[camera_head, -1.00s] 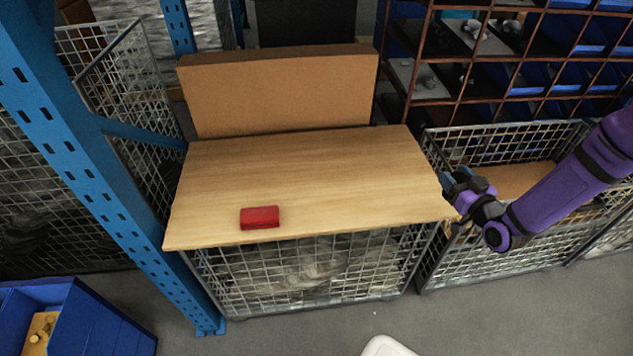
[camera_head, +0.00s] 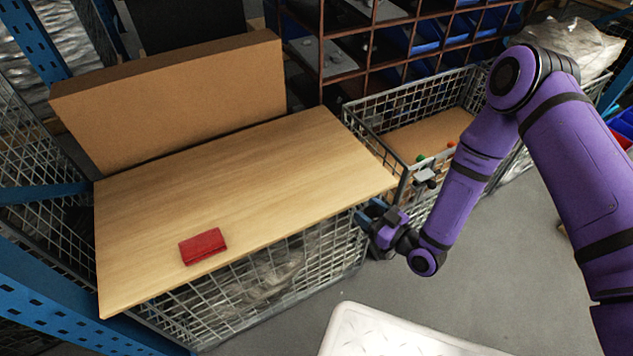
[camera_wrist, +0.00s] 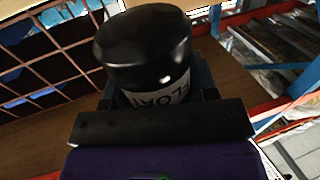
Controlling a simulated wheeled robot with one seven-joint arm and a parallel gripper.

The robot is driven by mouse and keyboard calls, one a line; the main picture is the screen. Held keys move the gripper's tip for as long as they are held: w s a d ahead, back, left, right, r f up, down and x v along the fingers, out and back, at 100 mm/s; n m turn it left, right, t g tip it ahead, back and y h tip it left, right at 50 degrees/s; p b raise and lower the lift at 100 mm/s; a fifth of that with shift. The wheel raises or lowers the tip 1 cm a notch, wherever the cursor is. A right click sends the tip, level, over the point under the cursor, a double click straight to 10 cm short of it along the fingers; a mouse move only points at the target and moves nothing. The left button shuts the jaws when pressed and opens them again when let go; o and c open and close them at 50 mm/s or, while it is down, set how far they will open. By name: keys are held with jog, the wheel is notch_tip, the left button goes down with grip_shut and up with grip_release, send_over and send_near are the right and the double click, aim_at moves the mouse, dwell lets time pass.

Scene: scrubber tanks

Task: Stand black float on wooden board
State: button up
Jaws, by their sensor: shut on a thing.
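The wooden board (camera_head: 270,180) lies flat on top of a wire cage in the head view. My gripper (camera_head: 370,213) is at the board's front edge, near its right corner, and partly overlaps that edge in the picture. In the wrist view my gripper (camera_wrist: 158,98) is shut on the black float (camera_wrist: 145,48), a glossy black cylinder with a rounded end and a pale label reading "FLOAT". The float's lower part is hidden by the gripper. I cannot make out the float in the head view.
A red block (camera_head: 203,246) lies near the board's front edge. A brown panel (camera_head: 180,100) stands along its back. A wire basket (camera_head: 410,115) is to the right. A white textured surface (camera_head: 390,335) is at the bottom. Most of the board is bare.

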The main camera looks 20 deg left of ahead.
jog(key=x, duration=1.5)
jog(key=shift+w+a+f, duration=0.1)
jog(key=shift+f, duration=0.25)
jog(key=o, duration=0.9)
jog(key=shift+f, duration=0.15)
jog(key=v, duration=1.2)
